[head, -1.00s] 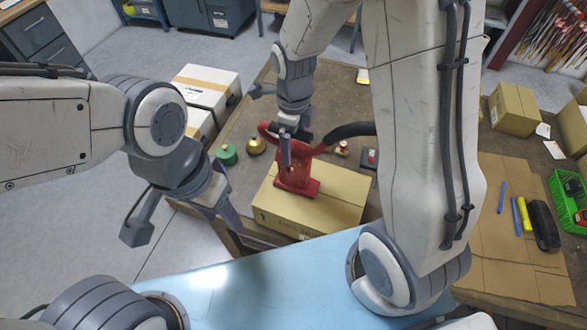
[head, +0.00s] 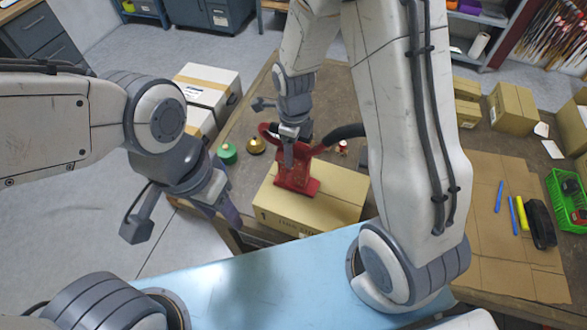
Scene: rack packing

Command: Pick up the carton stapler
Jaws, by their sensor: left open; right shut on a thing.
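The carton stapler (head: 297,182) is red with a black handle reaching to the right. It stands upright on a closed cardboard carton (head: 318,212) at the table's near edge. My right gripper (head: 290,150) comes down from above and is shut on the upper part of the stapler. The fingers partly cover the stapler's top, so the exact grip is hard to see. The stapler's base looks to be on the carton's top. My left gripper (head: 222,205) is open and empty, to the left of the carton and apart from it.
A green tape roll (head: 227,153) and a brass-coloured object (head: 256,145) stand left of the stapler. Flat cardboard (head: 485,220) with blue and yellow pens lies right, near a green basket (head: 568,205). Small cartons (head: 513,108) stand at the back right. White boxes (head: 205,85) are at left.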

